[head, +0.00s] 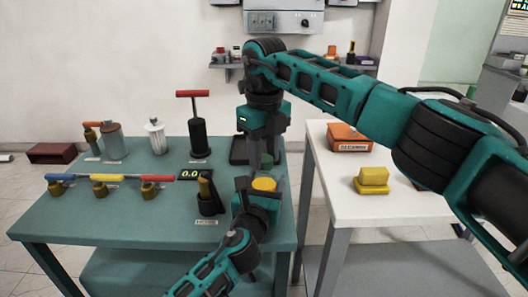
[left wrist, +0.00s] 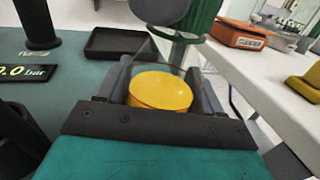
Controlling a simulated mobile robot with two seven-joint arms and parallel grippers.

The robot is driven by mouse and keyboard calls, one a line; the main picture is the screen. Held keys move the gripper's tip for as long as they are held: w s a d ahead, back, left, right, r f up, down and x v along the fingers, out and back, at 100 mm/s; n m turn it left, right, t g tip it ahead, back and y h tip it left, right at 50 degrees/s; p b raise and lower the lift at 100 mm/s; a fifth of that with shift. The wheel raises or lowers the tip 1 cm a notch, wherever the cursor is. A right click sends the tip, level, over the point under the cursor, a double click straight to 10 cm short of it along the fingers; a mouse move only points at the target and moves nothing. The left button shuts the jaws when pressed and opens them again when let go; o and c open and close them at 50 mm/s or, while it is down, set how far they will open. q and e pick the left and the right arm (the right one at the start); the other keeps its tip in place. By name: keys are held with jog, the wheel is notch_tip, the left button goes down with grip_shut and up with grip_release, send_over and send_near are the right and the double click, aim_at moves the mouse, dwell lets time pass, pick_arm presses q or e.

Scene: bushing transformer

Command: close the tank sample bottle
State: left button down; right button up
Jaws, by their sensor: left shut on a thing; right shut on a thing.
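The sample bottle (head: 264,184) shows as a round yellow body between the fingers of my left gripper (head: 262,187). In the left wrist view, the yellow bottle (left wrist: 160,92) stands between both fingers, and a faint clear outline rises above it. My left gripper is shut on it near the table's right edge. My right gripper (head: 266,165) points down just above and behind the bottle, shut on a dark green round cap (head: 267,160). Its fingers partly hide the cap. I cannot tell whether cap and bottle touch.
A black tray (left wrist: 115,43) lies behind the grippers on the teal table (head: 60,215). A black holder (head: 209,201), a pressure readout (head: 191,174) and a red-handled pump (head: 197,135) stand to the left. The white table (head: 410,210) on the right bears an orange box (head: 348,138) and a yellow block (head: 372,179).

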pick_arm(q)
jog(key=shift+f, duration=0.1)
pick_arm(e)
jog(key=m, duration=0.3)
jog(key=shift+m, duration=0.4)
jog(key=m, duration=0.4)
jog(key=shift+m, duration=0.4)
jog(key=o, duration=1.2)
jog(key=shift+o, duration=0.2)
jog(key=shift+r, duration=0.1)
notch_tip(320, 180, up, 12)
pick_arm(q)
jog(key=shift+c, duration=0.4)
grip_release()
